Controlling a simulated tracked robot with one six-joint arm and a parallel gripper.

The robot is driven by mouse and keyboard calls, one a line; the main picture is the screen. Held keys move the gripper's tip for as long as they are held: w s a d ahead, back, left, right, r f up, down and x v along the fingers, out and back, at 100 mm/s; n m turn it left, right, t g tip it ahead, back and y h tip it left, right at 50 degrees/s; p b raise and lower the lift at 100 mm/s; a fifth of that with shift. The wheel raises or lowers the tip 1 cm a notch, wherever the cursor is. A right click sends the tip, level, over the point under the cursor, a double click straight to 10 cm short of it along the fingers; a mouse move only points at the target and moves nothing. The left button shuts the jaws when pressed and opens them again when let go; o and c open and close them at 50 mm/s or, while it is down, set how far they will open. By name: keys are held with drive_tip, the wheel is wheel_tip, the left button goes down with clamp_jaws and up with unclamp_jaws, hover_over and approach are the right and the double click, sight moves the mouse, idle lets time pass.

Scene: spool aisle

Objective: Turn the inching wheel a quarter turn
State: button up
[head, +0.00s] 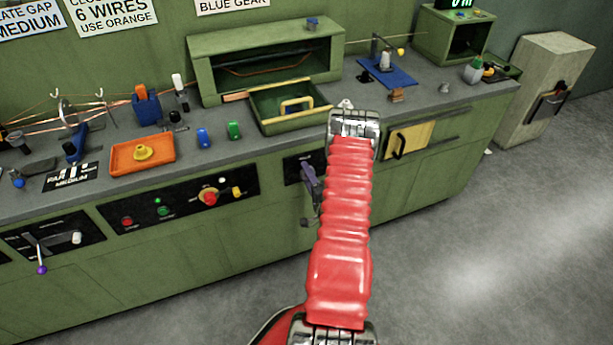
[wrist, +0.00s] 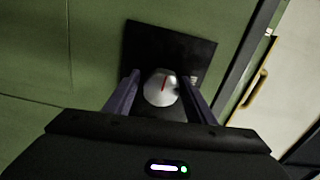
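The inching wheel appears to be the silver round knob (wrist: 160,88) with a red mark, on a black square plate (wrist: 178,48) on the green cabinet front. The red mark points up and slightly right in the wrist view. My gripper (wrist: 162,92) is open, with one dark purple finger on each side of the knob and small gaps showing; I cannot tell how deep the fingers reach around it. In the head view my gripper (head: 311,190) is in front of the plate (head: 294,168), and the knob is hidden there.
A yellow panel with a black handle (head: 409,140) is right of my arm. A control panel with buttons (head: 180,200) is to the left. The bench top above holds an orange tray (head: 120,161) and a green drawer box (head: 268,120). The floor (head: 480,250) at right is clear.

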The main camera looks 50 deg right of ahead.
drive_tip(key=o, duration=0.4)
drive_tip(key=shift+d, duration=0.1)
drive_tip(key=shift+c, duration=0.2)
drive_tip(key=shift+s, duration=0.1)
drive_tip(key=v, duration=1.3)
drive_tip(key=shift+s+a, duration=0.2)
drive_tip(key=shift+a, duration=0.1)
